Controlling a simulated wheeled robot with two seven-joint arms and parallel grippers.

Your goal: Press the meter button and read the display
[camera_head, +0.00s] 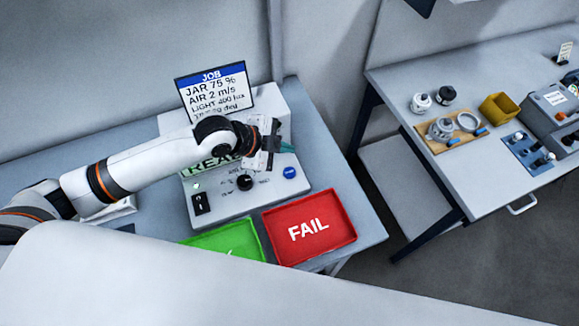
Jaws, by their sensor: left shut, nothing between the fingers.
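The meter (215,208) is a pale box with a sloping front on the left table. Its front carries a blue button (290,172) at the right, a black knob (245,182) in the middle and a black switch (202,203) at the left. A small green light shows above the switch. My left arm and gripper cover most of the display, and only part of a word like "READ" shows, so no reading is visible. My left gripper (282,147) is shut and empty, above and slightly left of the blue button, seemingly apart from it. My right gripper is not in view.
A job card (213,90) stands behind the meter, listing JAR 75 %, AIR 2 m/s and LIGHT 400 lux. A red FAIL tray (309,228) and a green tray (225,240) lie in front. The right table (480,190) holds sensors, a yellow bin (499,107) and devices.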

